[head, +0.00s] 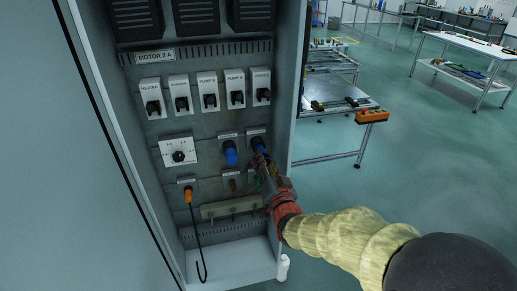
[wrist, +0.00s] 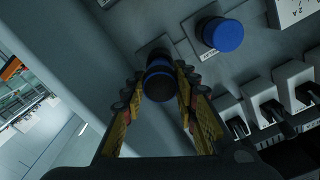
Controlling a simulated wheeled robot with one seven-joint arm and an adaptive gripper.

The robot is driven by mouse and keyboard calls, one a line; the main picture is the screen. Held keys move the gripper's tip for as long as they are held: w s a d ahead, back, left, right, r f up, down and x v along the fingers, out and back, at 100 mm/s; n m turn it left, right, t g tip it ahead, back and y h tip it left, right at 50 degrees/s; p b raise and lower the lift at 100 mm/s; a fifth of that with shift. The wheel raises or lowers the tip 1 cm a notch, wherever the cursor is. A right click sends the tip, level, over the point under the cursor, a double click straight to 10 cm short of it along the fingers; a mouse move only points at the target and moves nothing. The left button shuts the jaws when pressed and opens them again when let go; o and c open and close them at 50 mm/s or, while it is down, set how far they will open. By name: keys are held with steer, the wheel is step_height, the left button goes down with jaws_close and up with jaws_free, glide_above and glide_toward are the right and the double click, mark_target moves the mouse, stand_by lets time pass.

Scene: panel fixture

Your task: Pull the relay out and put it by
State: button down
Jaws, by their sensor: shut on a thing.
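My gripper (head: 259,161) is shut on a round blue-and-black plug (wrist: 158,82), with one finger on each side of it. The plug also shows in the head view (head: 257,143), at a socket plate on the right side of the open cabinet. I cannot tell whether it is fully seated. A second blue plug (head: 230,155) sits in the socket to its left, and shows in the wrist view (wrist: 222,34). A small reddish part (head: 233,185) sits on a plate below.
A row of black-handled switches (head: 208,92) is above, a white dial plate (head: 178,151) to the left. An orange plug (head: 188,194) with a hanging black cable is lower left. The cabinet floor (head: 235,267) looks clear. A bench (head: 340,108) stands right, behind the cabinet.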

steer(key=shift+v, duration=0.8)
stand_by(0.4)
steer(key=v, duration=0.5)
stand_by(0.5)
